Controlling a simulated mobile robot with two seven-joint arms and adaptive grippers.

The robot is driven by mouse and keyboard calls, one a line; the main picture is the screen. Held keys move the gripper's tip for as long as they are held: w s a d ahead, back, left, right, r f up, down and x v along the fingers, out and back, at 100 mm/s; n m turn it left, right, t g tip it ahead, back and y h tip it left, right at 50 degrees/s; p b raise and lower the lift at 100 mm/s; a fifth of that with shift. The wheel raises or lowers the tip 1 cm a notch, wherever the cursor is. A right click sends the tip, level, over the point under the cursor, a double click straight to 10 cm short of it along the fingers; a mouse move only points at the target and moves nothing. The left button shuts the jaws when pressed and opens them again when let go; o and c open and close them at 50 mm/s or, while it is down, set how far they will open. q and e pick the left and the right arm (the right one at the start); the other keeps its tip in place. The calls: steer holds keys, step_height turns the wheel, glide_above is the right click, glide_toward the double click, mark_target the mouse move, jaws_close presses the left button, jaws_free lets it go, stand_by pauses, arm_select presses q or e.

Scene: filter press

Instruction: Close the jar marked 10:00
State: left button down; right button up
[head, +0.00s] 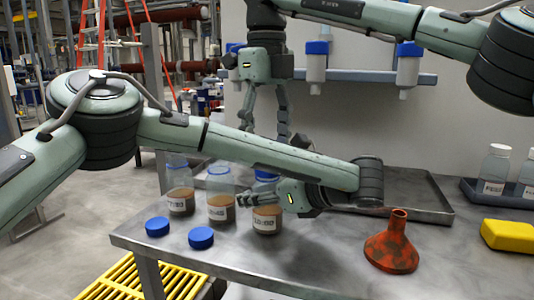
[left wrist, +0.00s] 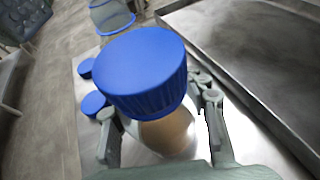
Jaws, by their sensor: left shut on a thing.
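The jar marked 10:00 (head: 267,222) stands upright near the table's front edge, rightmost of three jars with brown contents. A blue cap (left wrist: 145,72) sits at its top; the cap also shows in the head view (head: 265,171), partly behind my left arm. Whether it is screwed down I cannot tell. My left gripper (head: 252,195) is shut on this jar from the side, its fingers on both sides of the body below the cap in the left wrist view. My right gripper (head: 263,128) hangs above the jar, fingers pointing down, apart and empty.
Two other jars (head: 220,208) (head: 180,202) stand to the left, and two loose blue caps (head: 157,227) (head: 201,238) lie before them. An orange funnel (head: 390,248) and a yellow block (head: 508,235) are right. A metal tray (head: 432,210) lies behind.

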steer(key=shift+r, duration=0.7)
steer(key=shift+o, duration=0.5)
steer(key=o, duration=0.5)
steer(key=shift+c, duration=0.2)
step_height(320, 180, up, 8)
steer(key=shift+f, duration=0.25)
arm_select(q)
steer(key=c, duration=0.7)
jaws_free()
